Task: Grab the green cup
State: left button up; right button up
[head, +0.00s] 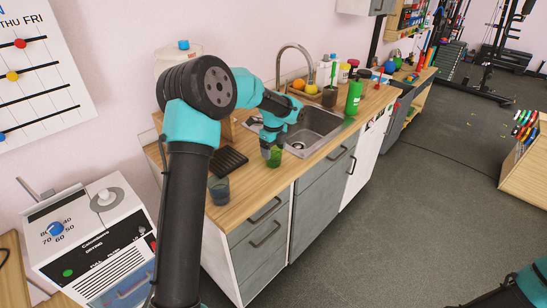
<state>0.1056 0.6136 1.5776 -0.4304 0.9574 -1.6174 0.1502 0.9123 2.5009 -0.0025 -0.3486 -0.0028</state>
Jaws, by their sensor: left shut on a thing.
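The green cup (274,159) stands on the wooden counter, in front of the sink. My left gripper (272,150) points down at the green cup and is shut on it; the fingers partly cover the cup's upper part. Whether the cup is lifted off the counter cannot be told. My right gripper is out of view; only a bit of my right arm shows at the bottom right corner.
A dark blue-grey cup (219,190) stands on the counter (237,213) at its near end. A black ribbed rack (230,160) lies beside the sink (318,125). A green bottle (354,97) and several other items stand farther back along the counter.

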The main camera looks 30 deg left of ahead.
pick_arm(q)
jog(key=shift+c, duration=1.4)
jog(key=shift+r, duration=0.15)
jog(key=s+d+r, duration=0.2)
jog(key=s+d, duration=0.2)
jog(key=s, duration=0.3)
jog(key=s+d+r, duration=0.2)
jog(key=s+d, duration=0.2)
jog(key=s, duration=0.2)
jog(key=shift+s+d+r, duration=0.2)
jog(key=shift+s+r, duration=0.15)
